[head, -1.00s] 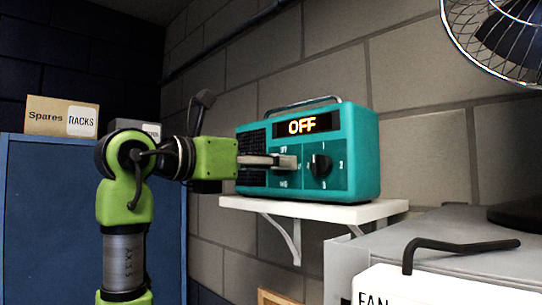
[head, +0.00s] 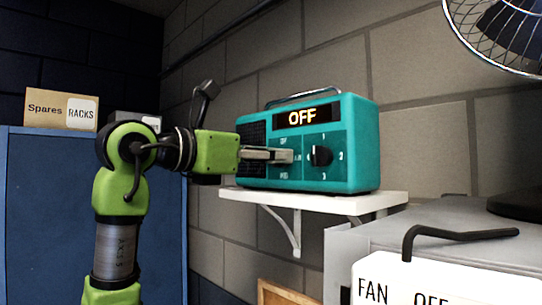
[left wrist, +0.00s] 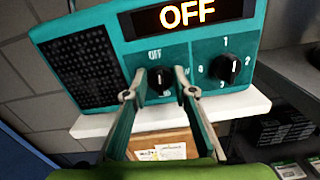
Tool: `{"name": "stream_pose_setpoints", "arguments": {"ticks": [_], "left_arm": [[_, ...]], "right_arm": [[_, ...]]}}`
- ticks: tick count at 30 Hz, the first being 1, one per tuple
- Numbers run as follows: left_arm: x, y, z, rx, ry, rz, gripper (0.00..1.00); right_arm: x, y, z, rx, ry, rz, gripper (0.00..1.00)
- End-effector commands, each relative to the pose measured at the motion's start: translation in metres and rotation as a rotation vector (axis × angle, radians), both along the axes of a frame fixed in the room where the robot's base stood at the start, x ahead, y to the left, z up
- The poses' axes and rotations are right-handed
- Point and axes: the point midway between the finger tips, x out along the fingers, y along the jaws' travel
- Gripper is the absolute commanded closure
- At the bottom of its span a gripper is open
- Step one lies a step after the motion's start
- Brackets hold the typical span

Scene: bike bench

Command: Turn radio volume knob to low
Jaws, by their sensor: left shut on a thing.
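The teal radio (head: 352,118) stands on a white wall shelf, and its display (head: 308,116) reads OFF. My left gripper (head: 288,156) reaches its front from the left and is shut on the left knob, which it mostly hides in the head view. In the left wrist view the black left knob (left wrist: 159,80) sits between the fingertips of the left gripper (left wrist: 160,76), under the label OFF. A second black knob (head: 320,156) with numbers around it is to the right, untouched; it also shows in the left wrist view (left wrist: 225,68). My right gripper is not in view.
The white shelf (head: 330,203) holds the radio close to the block wall. A grey cabinet, a white FAN sign (head: 445,284), a black bent rod (head: 455,236) and a fan (head: 500,35) are at right. A blue cabinet (head: 60,210) with a Spares Racks box (head: 62,111) is at left.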

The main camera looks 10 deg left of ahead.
Motion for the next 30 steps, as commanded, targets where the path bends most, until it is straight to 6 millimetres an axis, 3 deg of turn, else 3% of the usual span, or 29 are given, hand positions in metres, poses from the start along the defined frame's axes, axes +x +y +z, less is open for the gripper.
{"name": "stream_pose_setpoints", "arguments": {"ticks": [30], "left_arm": [[-0.0027,-0.0034,-0.0026,0.786,-0.520,0.002,0.97]], "right_arm": [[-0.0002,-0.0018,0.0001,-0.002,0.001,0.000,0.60]]}}
